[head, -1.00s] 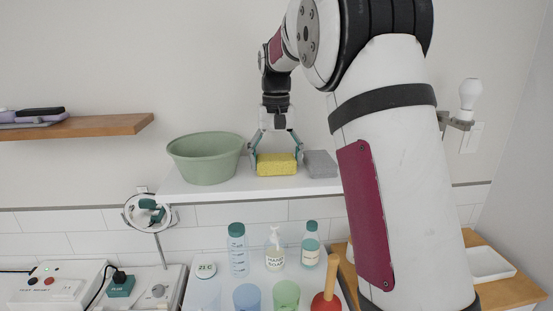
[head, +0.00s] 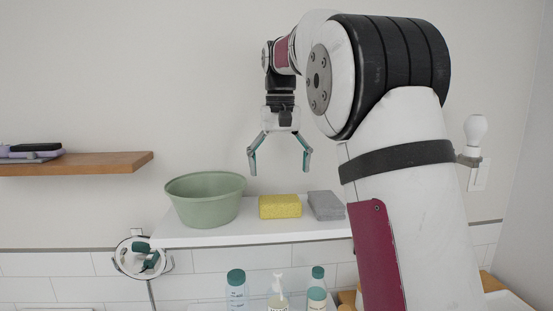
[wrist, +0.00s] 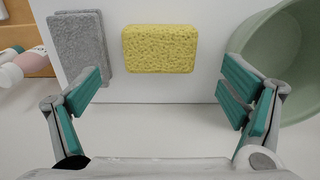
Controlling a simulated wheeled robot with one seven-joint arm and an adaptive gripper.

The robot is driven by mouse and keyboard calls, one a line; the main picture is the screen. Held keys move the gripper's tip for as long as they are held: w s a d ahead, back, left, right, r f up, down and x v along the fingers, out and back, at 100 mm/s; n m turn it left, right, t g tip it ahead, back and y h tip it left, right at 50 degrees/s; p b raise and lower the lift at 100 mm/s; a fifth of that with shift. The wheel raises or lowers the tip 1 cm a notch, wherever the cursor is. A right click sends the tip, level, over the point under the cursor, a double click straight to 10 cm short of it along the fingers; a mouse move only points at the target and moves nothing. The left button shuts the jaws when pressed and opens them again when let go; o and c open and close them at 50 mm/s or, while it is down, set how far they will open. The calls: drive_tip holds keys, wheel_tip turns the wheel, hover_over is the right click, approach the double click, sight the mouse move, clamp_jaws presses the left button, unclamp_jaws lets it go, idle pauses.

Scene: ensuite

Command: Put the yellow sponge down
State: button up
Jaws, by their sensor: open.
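The yellow sponge (head: 280,207) lies flat on the white shelf (head: 250,236), between a green bowl and a grey sponge. My gripper (head: 279,172) is open and empty above the yellow sponge, clear of it. In the wrist view the yellow sponge (wrist: 160,48) shows whole, beyond and between the two spread teal fingers (wrist: 162,92), touched by neither.
The green bowl (head: 205,207) stands on the shelf to the left, and the grey sponge (head: 326,205) lies to the right. A wooden shelf (head: 90,163) is at the far left. Bottles (head: 236,287) stand below the white shelf.

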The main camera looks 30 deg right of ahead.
wheel_tip(320, 180, up, 4)
drive_tip(key=shift+f, duration=0.15)
drive_tip(key=shift+s, duration=0.15)
drive_tip(key=s+a+f+n+t, duration=0.3)
drive_tip(key=s+a, duration=0.6)
drive_tip(key=s, duration=0.5)
drive_tip(key=s+a+f+n+t, duration=0.1)
drive_tip(key=s+a+f, duration=0.3)
drive_tip(key=s+f, duration=0.7)
drive_tip(key=shift+s+a+f+n+t, duration=0.3)
drive_tip(key=shift+s+a+t, duration=0.1)
drive_tip(key=shift+s+t, duration=0.35)
drive_tip(key=shift+o, duration=0.3)
drive_tip(key=shift+w, duration=0.1)
